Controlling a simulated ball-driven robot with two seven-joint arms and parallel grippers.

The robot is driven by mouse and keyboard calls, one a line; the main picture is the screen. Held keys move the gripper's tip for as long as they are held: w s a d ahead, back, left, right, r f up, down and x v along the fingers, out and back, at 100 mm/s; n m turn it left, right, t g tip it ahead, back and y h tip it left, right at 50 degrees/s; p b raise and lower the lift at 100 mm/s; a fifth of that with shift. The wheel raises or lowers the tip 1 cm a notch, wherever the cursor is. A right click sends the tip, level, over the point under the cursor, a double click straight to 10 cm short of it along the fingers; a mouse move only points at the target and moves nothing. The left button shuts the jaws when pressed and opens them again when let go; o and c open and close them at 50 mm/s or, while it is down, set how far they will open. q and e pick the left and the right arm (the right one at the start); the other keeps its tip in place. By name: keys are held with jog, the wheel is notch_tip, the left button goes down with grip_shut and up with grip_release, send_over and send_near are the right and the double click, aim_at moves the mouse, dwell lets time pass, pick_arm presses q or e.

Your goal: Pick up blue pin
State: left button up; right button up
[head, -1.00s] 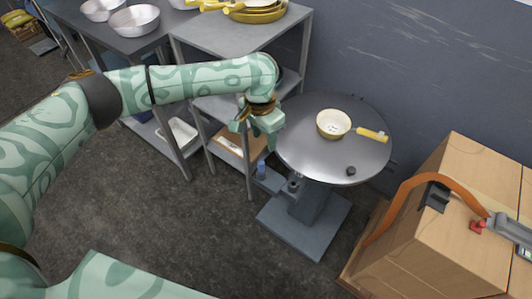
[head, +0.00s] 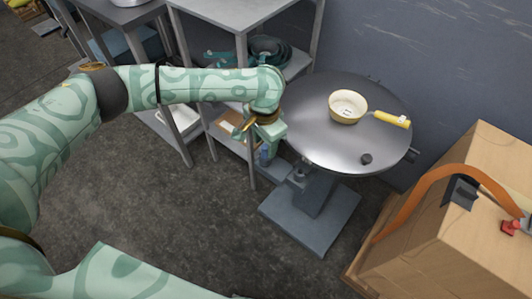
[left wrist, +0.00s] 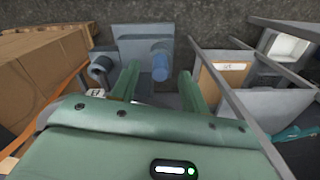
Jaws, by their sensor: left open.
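The blue pin (left wrist: 160,67) is a short blue cylinder. In the left wrist view it stands on a grey-blue part, between the lines of my two green fingers and beyond their tips. In the head view a small blue piece (head: 265,154), seemingly the same pin, shows just below my left gripper (head: 268,140), beside the round table's pedestal. The gripper (left wrist: 158,80) points down, is open and holds nothing. I cannot tell the exact gap to the pin. My right gripper is not in view.
A grey shelf (head: 240,12) stands behind my left arm. A wooden box (head: 440,220) is at right.

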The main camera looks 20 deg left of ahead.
aim_at(265, 146)
pick_arm(q)
notch_tip(265, 146, down, 3)
jog(key=shift+w+f+b, duration=0.1)
jog(key=shift+b, duration=0.5)
jog(key=shift+r, duration=0.25)
grip_shut()
